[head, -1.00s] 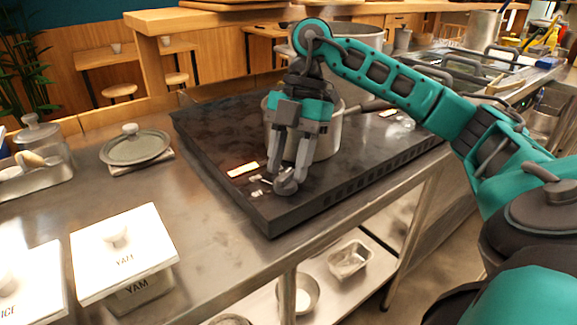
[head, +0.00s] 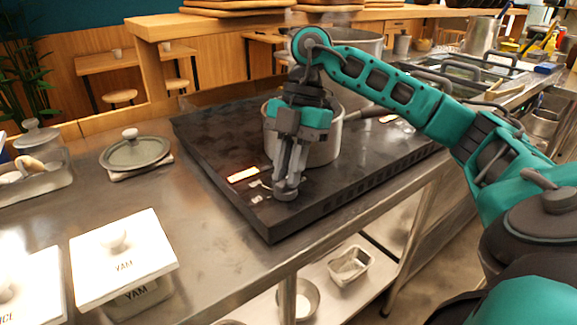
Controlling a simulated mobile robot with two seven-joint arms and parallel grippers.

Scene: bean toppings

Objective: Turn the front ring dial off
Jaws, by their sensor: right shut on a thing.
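The black cooktop (head: 215,150) lies on the steel counter, with a lit red-orange display (head: 243,174) and small white marks near its front edge. My right gripper (head: 286,186) points down at the cooktop's front, right of the display. Its fingers are shut on the front ring dial (head: 286,194), a grey round knob mostly hidden by the fingertips. A metal pot (head: 325,150) stands on the cooktop just behind the gripper, partly hidden by it. My left gripper does not show.
A lid (head: 136,152) rests on the counter at left. A white-lidded box marked YAM (head: 122,258) is at lower left. The pot's handle (head: 370,110) points right. Metal pans sit on the shelf below. The counter between lid and cooktop is clear.

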